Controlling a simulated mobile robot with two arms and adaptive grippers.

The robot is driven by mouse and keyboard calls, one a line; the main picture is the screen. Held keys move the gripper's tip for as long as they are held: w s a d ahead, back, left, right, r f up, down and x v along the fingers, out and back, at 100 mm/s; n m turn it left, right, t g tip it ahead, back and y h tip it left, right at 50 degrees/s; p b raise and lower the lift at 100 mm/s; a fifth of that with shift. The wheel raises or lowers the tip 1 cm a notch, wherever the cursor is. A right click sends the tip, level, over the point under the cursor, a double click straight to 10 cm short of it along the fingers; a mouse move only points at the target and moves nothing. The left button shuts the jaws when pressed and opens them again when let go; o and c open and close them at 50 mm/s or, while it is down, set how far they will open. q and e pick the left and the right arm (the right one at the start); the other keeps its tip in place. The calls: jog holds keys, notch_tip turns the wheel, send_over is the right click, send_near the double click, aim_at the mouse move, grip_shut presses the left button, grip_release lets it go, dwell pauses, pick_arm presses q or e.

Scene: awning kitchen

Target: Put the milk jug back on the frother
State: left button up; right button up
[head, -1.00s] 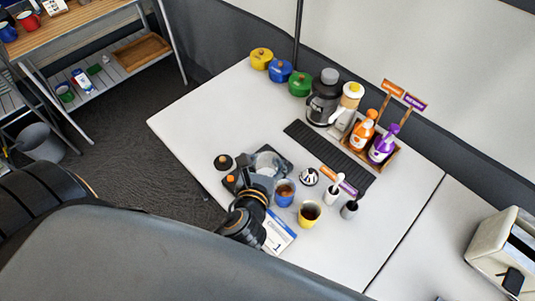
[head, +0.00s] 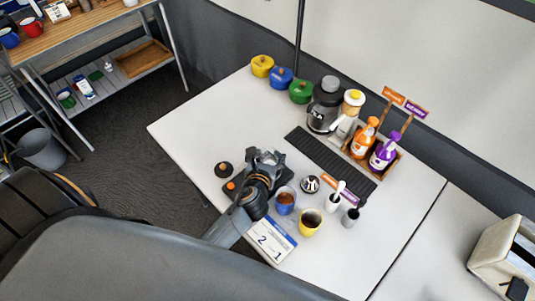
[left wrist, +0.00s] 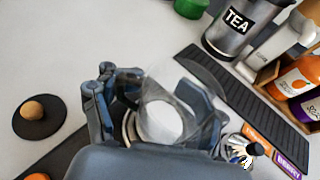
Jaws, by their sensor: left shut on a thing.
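The milk jug (left wrist: 165,118) is a clear, see-through vessel with a pale round patch inside, seen between the fingers in the left wrist view. My left gripper (head: 265,159) is shut around it, and in the head view it hides most of the jug. The fingers also show on both sides of the jug in the left wrist view (left wrist: 158,98). My right gripper is not in view.
A black disc with a wooden knob (head: 223,169) lies left of the gripper. A blue cup (head: 285,207), a yellow cup (head: 310,229) and a calendar card (head: 270,241) are close on the near side. The table's left part (head: 205,120) is clear.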

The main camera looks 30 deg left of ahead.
pick_arm(q)
jog(key=shift+f, duration=0.2)
jog(key=shift+f, duration=0.15)
jog(key=o, duration=1.6)
jog(key=shift+r, duration=0.2)
jog(key=v, duration=1.2)
jog(key=shift+r, duration=0.1)
